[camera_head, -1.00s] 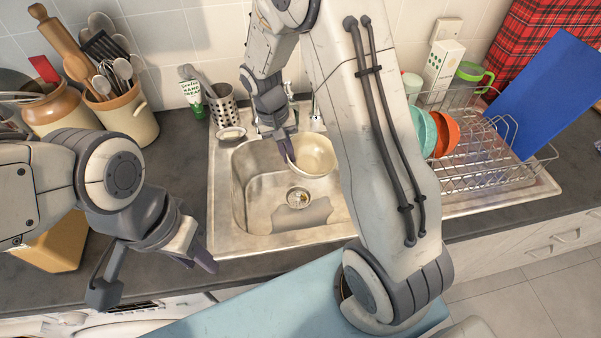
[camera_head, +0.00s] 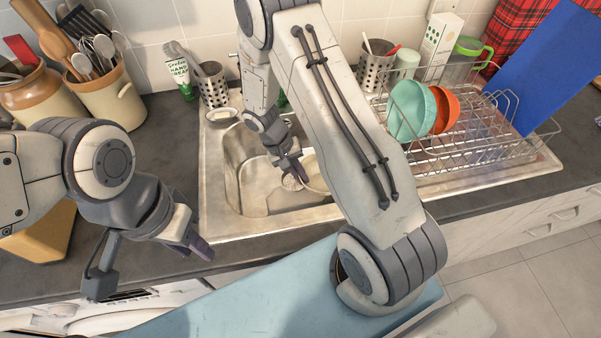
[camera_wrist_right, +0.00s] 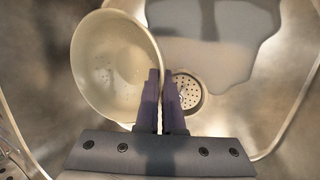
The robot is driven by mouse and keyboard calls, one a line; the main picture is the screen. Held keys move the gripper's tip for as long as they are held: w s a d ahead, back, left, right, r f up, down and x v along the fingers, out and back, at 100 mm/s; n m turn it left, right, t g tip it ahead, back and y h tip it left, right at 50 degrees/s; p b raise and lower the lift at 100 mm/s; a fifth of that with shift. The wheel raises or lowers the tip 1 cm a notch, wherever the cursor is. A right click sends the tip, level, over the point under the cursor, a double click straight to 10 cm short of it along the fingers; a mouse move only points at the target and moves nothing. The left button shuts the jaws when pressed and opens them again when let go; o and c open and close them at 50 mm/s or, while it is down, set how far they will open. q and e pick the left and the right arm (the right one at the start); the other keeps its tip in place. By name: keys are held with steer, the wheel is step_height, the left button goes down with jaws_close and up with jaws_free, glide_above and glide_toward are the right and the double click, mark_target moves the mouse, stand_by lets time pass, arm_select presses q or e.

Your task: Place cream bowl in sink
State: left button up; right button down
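The cream bowl (camera_wrist_right: 112,62) fills the left of the right wrist view, with its rim between the two fingers of my right gripper (camera_wrist_right: 161,76). In the head view only a part of the bowl (camera_head: 315,172) shows beside my right gripper (camera_head: 297,176); my right arm hides the rest. The bowl is inside the outline of the sink (camera_head: 238,226), low over the basin near the drain (camera_wrist_right: 187,92). I cannot tell whether it touches the bottom. My left gripper (camera_head: 198,247) hangs empty over the counter's front edge, left of the sink; its finger gap is unclear.
A wire dish rack (camera_head: 462,150) with a teal bowl (camera_head: 408,110) and an orange bowl (camera_head: 443,108) stands right of the sink. Utensil crocks (camera_head: 112,97) stand at the back left. A soap dish (camera_head: 221,116) sits on the sink's back left corner.

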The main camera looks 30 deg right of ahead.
steer(key=shift+f+b, duration=0.3)
steer(key=shift+f, duration=0.55)
steer(key=shift+f+b, duration=0.25)
steer(key=shift+b, duration=0.05)
steer(key=c, duration=1)
jaws_free()
steer(key=shift+o, duration=0.2)
steer(key=v, duration=1)
steer(key=s+a+r+n+t+y, duration=0.2)
steer(key=s+a+r+n, duration=0.2)
steer(key=s+a+r, duration=0.45)
steer(key=s+a+r+n+y, duration=0.1)
steer(key=s+a+r+n, duration=0.1)
steer(key=s, duration=0.4)
steer(key=s+a+r+n+t+y, duration=0.1)
steer(key=s+a+r+n, duration=0.2)
steer(key=s, duration=0.3)
steer(key=shift+s+a+r+n+y+b, duration=0.2)
steer(key=shift+s+a+n+y+b, duration=0.15)
steer(key=shift+a+n, duration=0.45)
